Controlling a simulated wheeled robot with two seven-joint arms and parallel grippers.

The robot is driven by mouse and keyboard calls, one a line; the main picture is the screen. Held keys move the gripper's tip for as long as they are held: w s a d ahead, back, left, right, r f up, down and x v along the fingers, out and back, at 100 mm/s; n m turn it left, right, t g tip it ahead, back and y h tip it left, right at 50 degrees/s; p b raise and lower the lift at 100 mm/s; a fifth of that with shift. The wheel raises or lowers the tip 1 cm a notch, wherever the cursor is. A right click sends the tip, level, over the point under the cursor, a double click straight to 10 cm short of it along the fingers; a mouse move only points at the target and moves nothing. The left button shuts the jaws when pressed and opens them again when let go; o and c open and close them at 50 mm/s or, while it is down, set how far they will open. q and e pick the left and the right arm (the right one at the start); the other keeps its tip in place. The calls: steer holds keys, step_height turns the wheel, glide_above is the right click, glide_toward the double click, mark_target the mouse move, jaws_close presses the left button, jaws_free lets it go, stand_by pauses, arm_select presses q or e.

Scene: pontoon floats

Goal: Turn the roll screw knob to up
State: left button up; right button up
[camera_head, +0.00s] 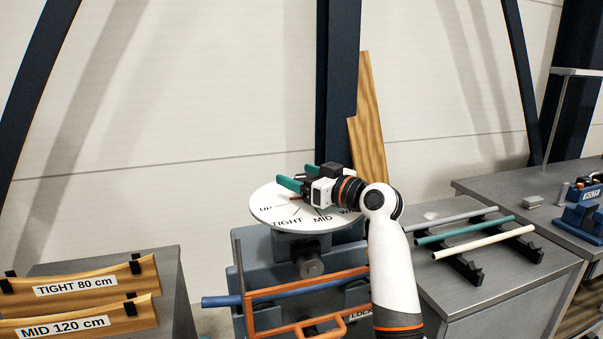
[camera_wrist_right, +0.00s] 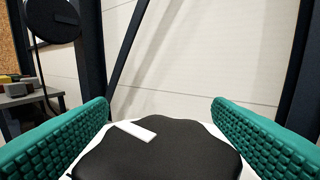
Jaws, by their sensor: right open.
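The white dial (camera_head: 268,207) lies on top of a grey-blue machine and reads UP at its left edge, then TIGHT, MID and a partly covered word. The black lobed knob (camera_wrist_right: 160,157) shows large in the right wrist view, with a white mark towards its upper left. My right gripper (camera_head: 300,177) is over the dial, its green-padded fingers open. In the right wrist view the gripper (camera_wrist_right: 160,112) has one pad on each side of the knob, with gaps visible. In the head view the arm and gripper largely hide the knob, so its pointing is unclear. My left gripper is out of view.
An orange frame (camera_head: 310,285) marked LOCK is on the machine's front. A rack on the right bench (camera_head: 505,290) holds several rods. Wooden formers (camera_head: 80,285) labelled TIGHT and MID stand at left. A dark post (camera_head: 338,80) rises behind the dial.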

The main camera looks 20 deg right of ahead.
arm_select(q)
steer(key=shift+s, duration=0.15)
arm_select(e)
steer(key=shift+c, duration=0.3)
steer(key=c, duration=0.9)
steer(key=n+g+y+b, duration=0.1)
steer(key=b, duration=0.1)
steer(key=n+y+b, duration=0.1)
steer(key=b, duration=0.1)
steer(key=shift+f+g, duration=0.25)
steer(key=shift+g, duration=0.15)
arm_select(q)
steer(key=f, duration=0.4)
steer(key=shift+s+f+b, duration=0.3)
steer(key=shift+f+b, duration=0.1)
arm_select(e)
steer(key=shift+s+a+r+n+g+y, duration=0.1)
steer(key=shift+n+g+y, duration=0.25)
steer(key=shift+y, duration=0.1)
steer(key=shift+s+a+r+n+g+y, duration=0.1)
steer(key=shift+n+g+y, duration=0.15)
steer(key=shift+g+y, duration=0.15)
steer(key=o, duration=1)
steer(key=shift+c, duration=0.2)
